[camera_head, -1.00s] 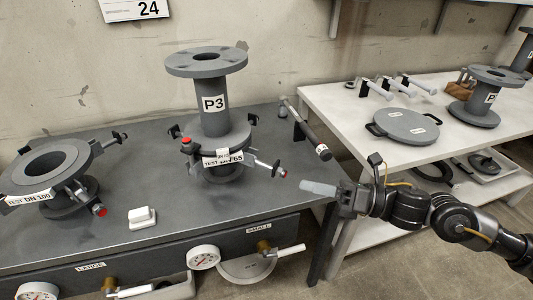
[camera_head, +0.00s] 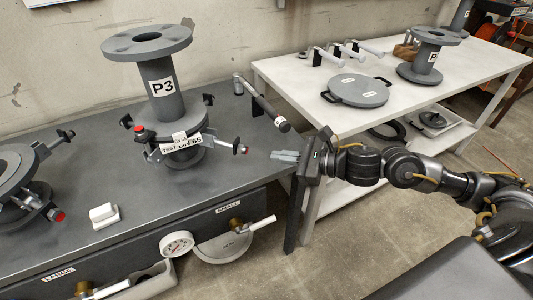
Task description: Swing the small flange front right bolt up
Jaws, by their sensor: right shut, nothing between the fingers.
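The small flange (camera_head: 187,117), with a "TEST DN 65" label, stands on the grey bench and carries the upright pipe piece P3 (camera_head: 158,82). Its front right bolt (camera_head: 232,147) has a red end and sticks out outward and slightly down to the right. Another red-ended bolt (camera_head: 139,129) is at the flange's left front. My right gripper (camera_head: 273,155) is shut and empty, with its fingers pointing left. It is to the right of the front right bolt, a short gap away in the picture. My left gripper is out of view.
The large DN 100 flange (camera_head: 20,185) is at the left, near a white block (camera_head: 104,214). A white table (camera_head: 290,85) at the right holds a lid (camera_head: 356,91) and another pipe piece (camera_head: 428,60).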

